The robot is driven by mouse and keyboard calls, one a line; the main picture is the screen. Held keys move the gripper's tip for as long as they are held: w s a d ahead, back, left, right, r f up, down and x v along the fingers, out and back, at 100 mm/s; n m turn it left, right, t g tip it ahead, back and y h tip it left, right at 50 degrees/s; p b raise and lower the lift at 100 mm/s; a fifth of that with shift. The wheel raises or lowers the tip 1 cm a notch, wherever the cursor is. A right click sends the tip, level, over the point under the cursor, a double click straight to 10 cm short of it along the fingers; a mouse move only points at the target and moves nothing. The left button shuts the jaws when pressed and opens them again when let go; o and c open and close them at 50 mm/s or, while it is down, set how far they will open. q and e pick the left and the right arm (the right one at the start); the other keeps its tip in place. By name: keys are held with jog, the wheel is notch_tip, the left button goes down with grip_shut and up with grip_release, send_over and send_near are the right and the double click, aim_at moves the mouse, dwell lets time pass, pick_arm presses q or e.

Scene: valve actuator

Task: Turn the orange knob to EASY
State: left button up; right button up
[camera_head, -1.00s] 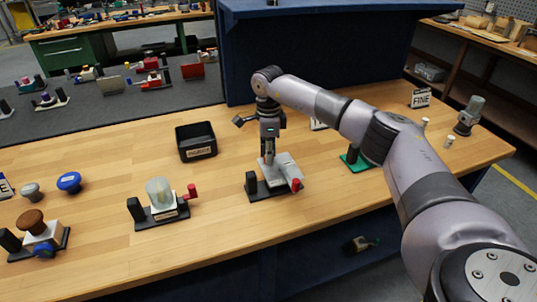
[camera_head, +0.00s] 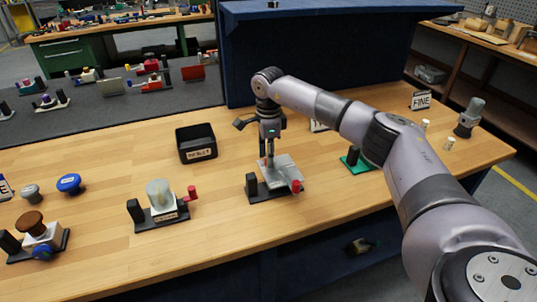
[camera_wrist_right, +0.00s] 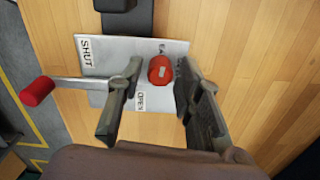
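The orange-red knob (camera_wrist_right: 160,69) shows in the right wrist view on a light grey plate (camera_wrist_right: 110,50). The plate carries the labels SHUT, OPEN and a partly hidden one starting with EA. My right gripper (camera_wrist_right: 158,75) is open, with one finger on each side of the knob and a small gap on both sides. A metal lever with a red end (camera_wrist_right: 38,91) sticks out to the left of the plate. In the head view the plate (camera_head: 284,168) is under my right gripper (camera_head: 268,160), and the knob is hidden there. My left gripper is not in view.
A black bin (camera_head: 196,142) stands behind and left of the plate. A device with a pale translucent cylinder (camera_head: 160,194) is to the left. A green-based device (camera_head: 358,162) and a FINE sign (camera_head: 421,100) are to the right. Bare wood lies between them.

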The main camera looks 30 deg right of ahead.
jog(key=shift+o, duration=0.6)
notch_tip(320, 180, up, 12)
jog(key=shift+f, duration=0.15)
dwell(0.6)
